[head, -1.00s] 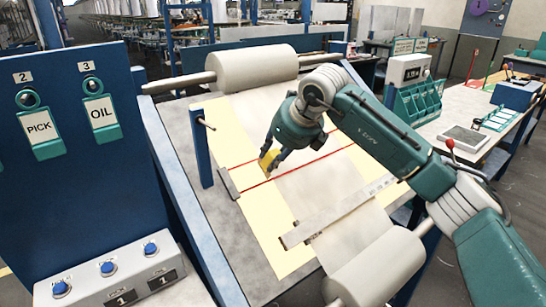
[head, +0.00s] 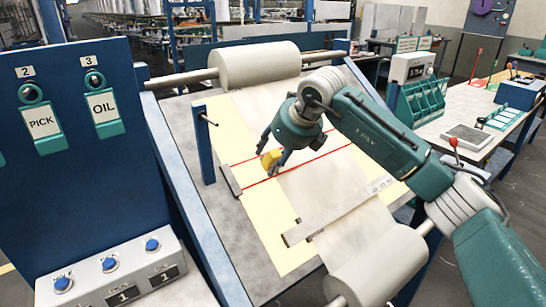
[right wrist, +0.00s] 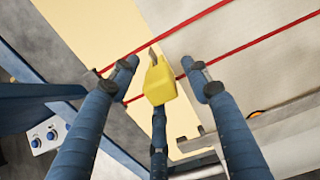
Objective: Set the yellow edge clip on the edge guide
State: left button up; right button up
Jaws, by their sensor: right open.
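The yellow edge clip (head: 271,158) is near the left border of the fabric, close to two red lines, in the head view. My right gripper (head: 272,152) is over it with its fingers spread. In the right wrist view the clip (right wrist: 160,82) lies between the spread fingers, with clear gaps to the two side fingers. A third finger is just below it in the picture; I cannot tell whether they touch. The edge guide, seemingly the dark grey bar (head: 230,181), is to the clip's left. I cannot tell what the clip rests on. My left gripper is out of view.
A blue post (head: 205,147) stands left of the fabric. A grey ruler bar (head: 340,209) crosses it in front. White rolls lie at the back (head: 257,64) and front (head: 378,267). A blue panel (head: 65,150) and button box (head: 112,272) are at left.

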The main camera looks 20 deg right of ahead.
jog(key=v, duration=1.2)
